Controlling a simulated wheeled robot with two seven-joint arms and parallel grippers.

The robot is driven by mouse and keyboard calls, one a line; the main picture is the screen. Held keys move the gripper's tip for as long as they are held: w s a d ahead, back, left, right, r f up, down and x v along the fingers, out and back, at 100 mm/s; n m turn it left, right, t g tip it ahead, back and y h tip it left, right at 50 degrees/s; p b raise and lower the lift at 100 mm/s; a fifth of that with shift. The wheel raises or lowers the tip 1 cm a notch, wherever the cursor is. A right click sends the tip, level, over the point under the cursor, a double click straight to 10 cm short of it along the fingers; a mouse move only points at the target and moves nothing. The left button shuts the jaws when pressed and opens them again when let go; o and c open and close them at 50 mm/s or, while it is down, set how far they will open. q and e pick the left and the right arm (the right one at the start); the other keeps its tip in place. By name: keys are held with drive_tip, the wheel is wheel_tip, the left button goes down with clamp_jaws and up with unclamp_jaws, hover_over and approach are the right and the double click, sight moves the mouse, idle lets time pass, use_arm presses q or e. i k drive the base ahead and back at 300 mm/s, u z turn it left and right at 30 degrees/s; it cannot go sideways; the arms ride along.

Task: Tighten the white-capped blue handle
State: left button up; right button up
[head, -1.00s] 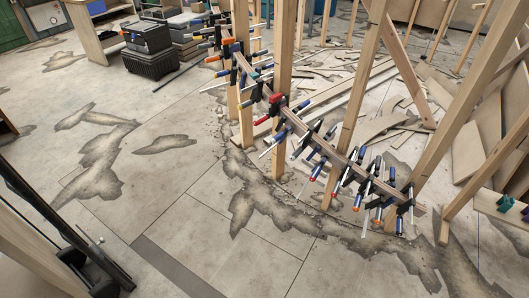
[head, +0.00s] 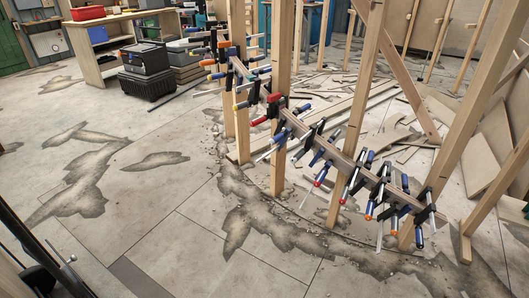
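A curved wooden stringer (head: 342,162) runs diagonally from the upper middle to the lower right, held against upright posts. Many bar clamps line it, with blue, red, orange and black parts. Several have blue handles: one hangs low at the right end (head: 419,238), one points up near it (head: 405,183), and one stands farther left (head: 369,159). The caps are too small for me to tell surely which handle is white-capped. Neither of my grippers can be made out in the head view.
Wooden posts (head: 278,95) stand along the stringer, and a slanted post (head: 465,120) stands at right. Boards and scraps (head: 385,125) litter the floor behind. A black toolbox (head: 146,58) and a workbench (head: 95,58) are at upper left. The cracked floor at front left is open.

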sight(282, 134)
drive_tip(key=k, duration=0.2)
drive_tip(key=u, duration=1.2)
drive_tip(key=i, duration=1.55)
drive_tip(key=z, duration=0.85)
drive_tip(key=i, duration=0.5)
drive_tip(key=z, duration=0.3)
